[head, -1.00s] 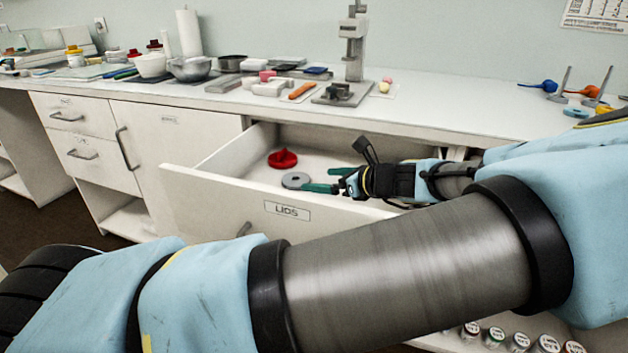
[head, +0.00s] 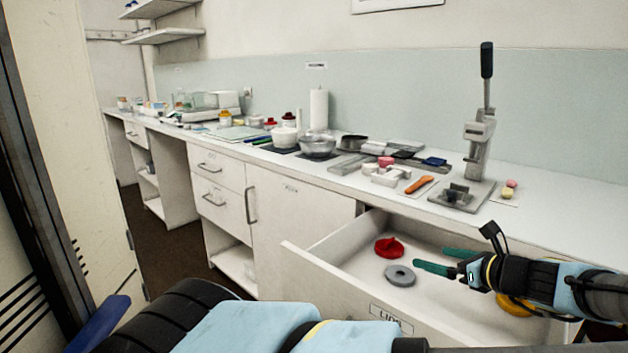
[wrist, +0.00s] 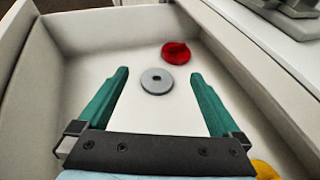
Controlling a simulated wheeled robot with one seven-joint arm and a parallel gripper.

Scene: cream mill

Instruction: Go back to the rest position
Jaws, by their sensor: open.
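My gripper (head: 448,261) has green fingers and is open over the open drawer labelled LIDS (head: 330,275). In the wrist view my gripper (wrist: 160,95) has its fingers spread wide with nothing held between them. A yellow lid (head: 513,306) is partly hidden by my arm.
The counter above the drawer holds a lever press (head: 478,150), an orange tool (head: 419,185), a steel bowl (head: 318,146) and a paper roll (head: 319,109). Closed drawers (head: 218,185) are to the left. A pale upright panel (head: 60,110) with a dark edge stands at far left.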

